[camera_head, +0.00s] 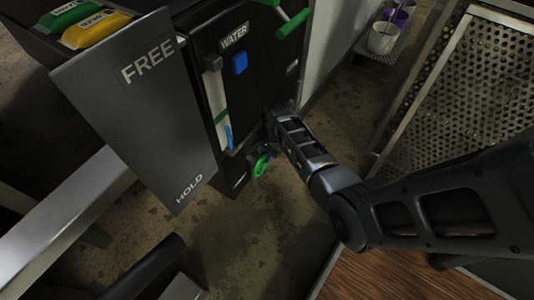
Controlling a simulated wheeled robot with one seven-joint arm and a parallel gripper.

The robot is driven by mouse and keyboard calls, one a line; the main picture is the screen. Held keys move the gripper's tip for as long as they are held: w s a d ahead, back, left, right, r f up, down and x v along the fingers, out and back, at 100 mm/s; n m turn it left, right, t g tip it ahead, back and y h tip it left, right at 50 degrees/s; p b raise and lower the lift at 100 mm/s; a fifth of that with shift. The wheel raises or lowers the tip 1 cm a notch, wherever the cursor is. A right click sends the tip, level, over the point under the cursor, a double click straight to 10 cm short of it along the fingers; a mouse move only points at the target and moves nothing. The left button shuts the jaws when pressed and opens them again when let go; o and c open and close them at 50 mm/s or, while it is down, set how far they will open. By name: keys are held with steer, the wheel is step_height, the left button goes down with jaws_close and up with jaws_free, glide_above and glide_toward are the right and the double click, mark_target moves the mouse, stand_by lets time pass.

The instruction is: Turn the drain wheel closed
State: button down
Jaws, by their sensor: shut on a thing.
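The drain wheel (262,165) is a small green wheel low on the side of the dark cabinet, near the middle of the view. It is seen at a steep angle, and part of it is hidden. My gripper (266,146) is at the wheel, at the end of my dark arm coming in from the right. The jaws are shut on the wheel, but the fingertips are small and dark and hard to make out. How far the wheel is turned cannot be told from here.
The dark cabinet (258,68) carries a WATER label, a blue button (239,63) and green handles (293,24). A grey FREE/HOLD panel (130,115) stands to the left. A perforated metal rack (470,85) is at the right. Stained floor (265,240) lies open below.

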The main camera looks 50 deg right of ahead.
steer(key=shift+s+d+f+y, duration=0.2)
steer(key=shift+f+y, duration=0.25)
steer(key=shift+y, duration=0.55)
steer(key=shift+d+f+y+b, duration=0.15)
steer(key=shift+f+y+b, duration=0.45)
steer(key=shift+y+b, duration=0.6)
steer(key=y+b, duration=0.1)
steer(key=f+y+b, duration=0.1)
steer(key=b, duration=0.1)
steer(key=shift+y+b, duration=0.6)
steer(key=shift+y, duration=0.1)
steer(key=shift+s, duration=0.15)
steer(key=c, duration=1.1)
jaws_free()
steer(key=shift+o, duration=0.2)
steer(key=shift+w+r, duration=0.1)
steer(key=shift+w, duration=0.1)
steer(key=shift+d+r, duration=0.1)
